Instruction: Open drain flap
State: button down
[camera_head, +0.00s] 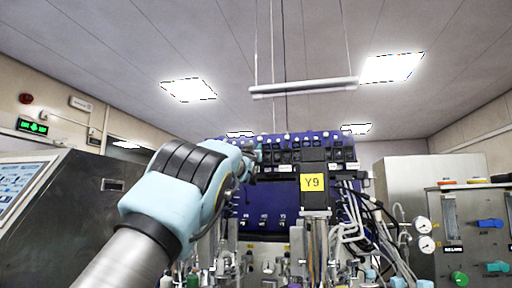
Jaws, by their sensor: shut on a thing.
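The purple bioreactor unit (346,213) stands in the middle, with a row of black modules (283,153) along its upper front. My gripper (256,156) is at the left part of this row, small and partly hidden by my own wrist. It is shut on what looks like the drain flap, a small dark part at the modules. The flap's outline and how far it is open cannot be made out. A yellow label reading Y9 (312,182) is on a black block to the right of my gripper.
Tubes and cables (350,215) hang at the unit's right, with metal fittings below. A steel cabinet with a screen (24,185) stands at the left. A panel with gauges (424,234) and coloured valves stands at the right. A bar lamp (304,88) hangs above.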

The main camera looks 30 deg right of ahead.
jog(key=shift+w+r+g+y+p, duration=0.1)
jog(key=shift+r+g+y+p, duration=0.55)
jog(key=shift+p, duration=0.55)
jog(key=g+p, duration=0.1)
jog(key=y+p, duration=0.1)
jog(key=shift+w+d+f+g+y+p, duration=0.1)
jog(key=shift+f+g+y+p, duration=0.15)
jog(key=shift+f+g+p, duration=0.1)
jog(key=shift+d+f, duration=0.1)
jog(key=c, duration=0.8)
grip_release()
